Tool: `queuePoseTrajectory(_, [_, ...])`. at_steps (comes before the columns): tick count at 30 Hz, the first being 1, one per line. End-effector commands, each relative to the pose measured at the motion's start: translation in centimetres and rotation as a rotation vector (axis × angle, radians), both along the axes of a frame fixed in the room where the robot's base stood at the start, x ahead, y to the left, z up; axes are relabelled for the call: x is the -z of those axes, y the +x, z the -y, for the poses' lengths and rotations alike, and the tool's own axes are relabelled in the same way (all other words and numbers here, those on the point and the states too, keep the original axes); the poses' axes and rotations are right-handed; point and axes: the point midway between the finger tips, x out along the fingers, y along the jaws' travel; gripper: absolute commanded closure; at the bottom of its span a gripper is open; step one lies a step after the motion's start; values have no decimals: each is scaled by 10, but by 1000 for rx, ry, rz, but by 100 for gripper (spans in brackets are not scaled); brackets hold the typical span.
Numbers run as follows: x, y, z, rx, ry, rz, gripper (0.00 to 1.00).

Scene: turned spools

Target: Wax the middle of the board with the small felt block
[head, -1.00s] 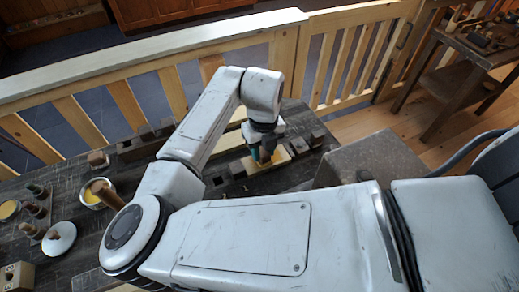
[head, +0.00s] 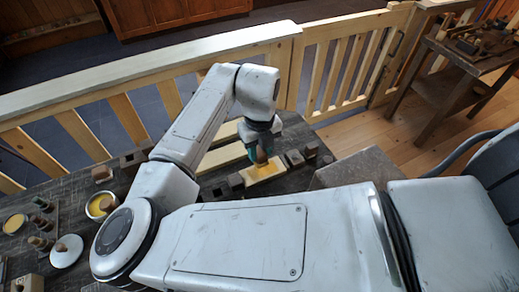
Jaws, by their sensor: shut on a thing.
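My gripper (head: 262,153) hangs low over the worktable and is shut on a small brownish block (head: 262,160), most likely the felt block. The fingers and the wrist hide much of it. Right beneath is a short pale yellow board (head: 276,173), set between dark blocks. The block is at about the middle of the board and looks to touch it, though I cannot be sure. A bowl with yellow content (head: 92,208), possibly wax, stands at the left of the table with a wooden handle in it.
Dark square blocks (head: 295,158) stand beside the board. A longer pale strip (head: 222,156) lies behind my arm. A white lid with a knob (head: 66,252) and several small bottles (head: 40,225) are at the left. A wooden railing (head: 140,75) runs behind the table; a grey slab (head: 355,170) is at the right.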

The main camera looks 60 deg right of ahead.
Motion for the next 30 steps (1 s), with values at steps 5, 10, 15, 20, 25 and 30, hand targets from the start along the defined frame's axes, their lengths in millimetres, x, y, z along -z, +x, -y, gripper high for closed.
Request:
queuePoseTrajectory(5, [1,0,0,0,0,0,89])
queuePoseTrajectory(10, [-6,0,0,0,-1,-1,89])
queuePoseTrajectory(15, [-22,0,0,0,-1,0,89])
queuePoseTrajectory(20, [-30,0,0,0,-1,-1,89])
queuePoseTrajectory(25, [-29,0,0,0,-1,-1,89])
queuePoseTrajectory(30, [-29,0,0,0,-1,-1,89])
